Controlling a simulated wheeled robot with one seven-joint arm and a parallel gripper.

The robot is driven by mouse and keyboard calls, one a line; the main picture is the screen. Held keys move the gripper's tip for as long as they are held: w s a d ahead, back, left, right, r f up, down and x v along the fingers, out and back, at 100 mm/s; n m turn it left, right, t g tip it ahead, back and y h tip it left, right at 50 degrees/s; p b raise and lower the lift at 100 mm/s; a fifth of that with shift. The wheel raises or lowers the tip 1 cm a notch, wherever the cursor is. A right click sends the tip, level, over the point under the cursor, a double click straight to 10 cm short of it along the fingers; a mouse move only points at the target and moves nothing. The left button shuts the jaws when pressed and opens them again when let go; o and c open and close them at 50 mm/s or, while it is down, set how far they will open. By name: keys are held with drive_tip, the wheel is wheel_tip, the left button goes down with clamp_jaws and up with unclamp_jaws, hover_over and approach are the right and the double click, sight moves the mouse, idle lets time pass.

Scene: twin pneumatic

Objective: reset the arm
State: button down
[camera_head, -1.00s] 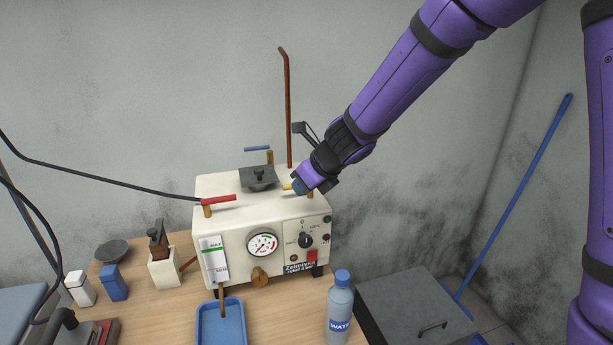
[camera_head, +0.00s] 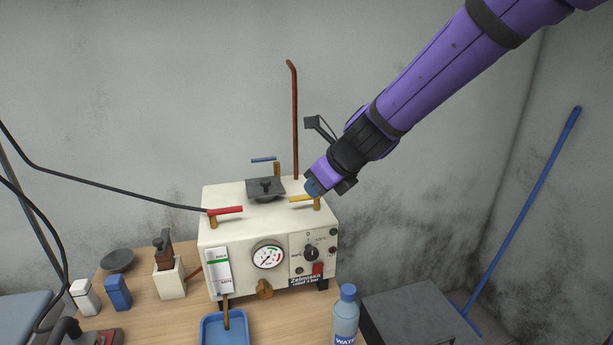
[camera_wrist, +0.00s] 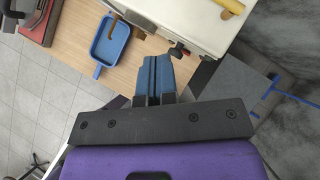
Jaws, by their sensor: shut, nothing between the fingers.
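My purple arm reaches in from the upper right in the head view. My gripper (camera_head: 312,187) is just above the right end of the cream pneumatic machine (camera_head: 228,266), close to its yellow lever (camera_head: 300,198). In the wrist view the blue fingers of my gripper (camera_wrist: 157,62) are together with nothing between them. The yellow lever (camera_wrist: 231,6) is apart from them, at the top right there. The machine also carries a red lever (camera_head: 226,210), a blue lever (camera_head: 264,159), a dark lid (camera_head: 265,188) and a gauge (camera_head: 268,256).
A water bottle (camera_head: 345,318) and a blue tray (camera_head: 210,326) stand in front of the machine on the wooden table (camera_head: 184,309). A grey box (camera_head: 409,311) is at the right. A copper pipe (camera_head: 294,119) rises behind the machine. A black hose (camera_head: 105,188) runs left.

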drive_tip(key=s+d+r+n, duration=0.9)
drive_tip(key=s+d+n, duration=0.15)
drive_tip(key=n, duration=0.25)
drive_tip(key=s+d+r+n+h, duration=0.1)
drive_tip(key=s+d+n+h, duration=0.4)
drive_tip(key=s+d+n, duration=0.8)
drive_tip(key=s, duration=0.2)
drive_tip(key=shift+s+d+r+h, duration=0.2)
drive_tip(key=shift+s+r+h, duration=0.1)
drive_tip(key=shift+s+r, duration=0.1)
